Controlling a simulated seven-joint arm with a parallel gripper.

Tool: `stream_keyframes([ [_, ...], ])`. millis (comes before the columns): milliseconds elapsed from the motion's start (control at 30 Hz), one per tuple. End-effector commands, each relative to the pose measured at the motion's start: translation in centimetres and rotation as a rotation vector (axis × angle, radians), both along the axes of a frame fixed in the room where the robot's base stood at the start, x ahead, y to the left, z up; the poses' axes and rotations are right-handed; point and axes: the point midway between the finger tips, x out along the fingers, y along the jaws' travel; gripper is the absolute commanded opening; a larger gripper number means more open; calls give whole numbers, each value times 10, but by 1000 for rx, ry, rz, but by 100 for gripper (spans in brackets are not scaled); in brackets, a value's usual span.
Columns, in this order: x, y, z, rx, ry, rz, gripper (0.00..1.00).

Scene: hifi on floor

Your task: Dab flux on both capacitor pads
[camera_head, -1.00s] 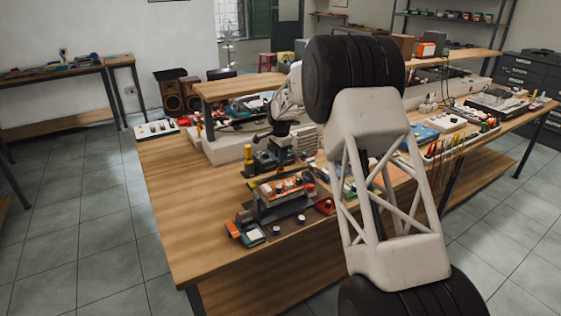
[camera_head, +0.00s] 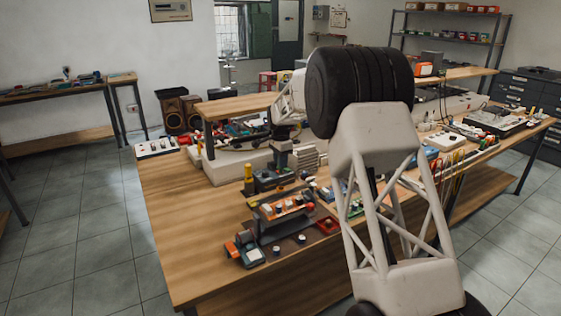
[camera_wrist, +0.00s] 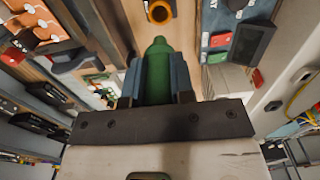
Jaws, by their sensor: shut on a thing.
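My gripper (camera_wrist: 159,75) is shut on a green bottle-shaped tool (camera_wrist: 158,62) with a rounded tip, gripped between two blue-grey fingers in the wrist view. I take it for the flux applicator, but no label is readable. In the head view my gripper is small and dark above the bench, and its fingers are unclear. An orange board (camera_head: 283,206) with several small parts rests on a dark stand near the front of the bench. It seems to show at upper left in the wrist view (camera_wrist: 38,28). The capacitor pads are too small to make out.
A yellow bottle (camera_head: 248,174) stands left of the gripper. A blue-and-orange device (camera_head: 246,250) lies at the front left.

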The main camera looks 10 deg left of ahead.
Motion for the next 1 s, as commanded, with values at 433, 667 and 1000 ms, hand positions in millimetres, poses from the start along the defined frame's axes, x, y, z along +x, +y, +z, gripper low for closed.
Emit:
stream_keyframes([
  [433, -12, 1, 4, 1, -1, 0, 4],
  [667, -46, 1, 14, 1, -1, 2, 4],
  [1000, -119, -4, 28, 1, -1, 2, 4],
])
